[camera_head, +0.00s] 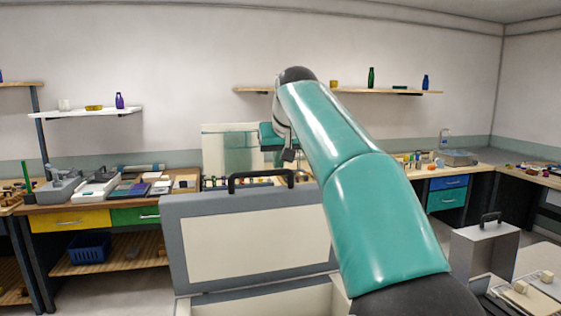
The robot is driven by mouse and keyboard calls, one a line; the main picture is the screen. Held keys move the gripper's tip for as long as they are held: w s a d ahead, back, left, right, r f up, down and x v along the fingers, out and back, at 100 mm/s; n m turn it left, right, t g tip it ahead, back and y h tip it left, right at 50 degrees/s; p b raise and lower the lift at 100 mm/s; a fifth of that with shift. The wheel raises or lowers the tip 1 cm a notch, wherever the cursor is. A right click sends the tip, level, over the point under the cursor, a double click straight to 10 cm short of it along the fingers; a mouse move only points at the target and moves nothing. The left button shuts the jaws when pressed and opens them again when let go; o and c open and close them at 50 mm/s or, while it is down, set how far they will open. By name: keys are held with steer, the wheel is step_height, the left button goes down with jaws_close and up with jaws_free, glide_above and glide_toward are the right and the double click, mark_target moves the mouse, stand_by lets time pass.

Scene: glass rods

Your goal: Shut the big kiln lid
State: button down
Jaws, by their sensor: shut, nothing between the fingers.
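The big kiln lid (255,243) stands open and about upright, with its pale inner face and grey rim towards me. Its black handle (262,178) is on the top edge. The kiln body (290,298) shows below the lid, pale inside and cut off by the bottom edge of the picture. My teal arm reaches up across the middle and covers the right side of the lid. My gripper (289,155) is small and dark in the picture, shut and empty, above the right end of the handle. Its depth relative to the handle is hard to tell.
A smaller kiln with an open lid (485,252) stands at the right, near a tray of pale blocks (530,295). A bench with drawers (110,200) runs along the left back wall. Wall shelves (385,91) hold bottles. Free floor shows at the left.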

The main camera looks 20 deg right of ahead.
steer(key=shift+s, duration=0.7)
steer(key=shift+w+f, duration=0.1)
steer(key=shift+w, duration=0.15)
steer(key=shift+s, duration=0.2)
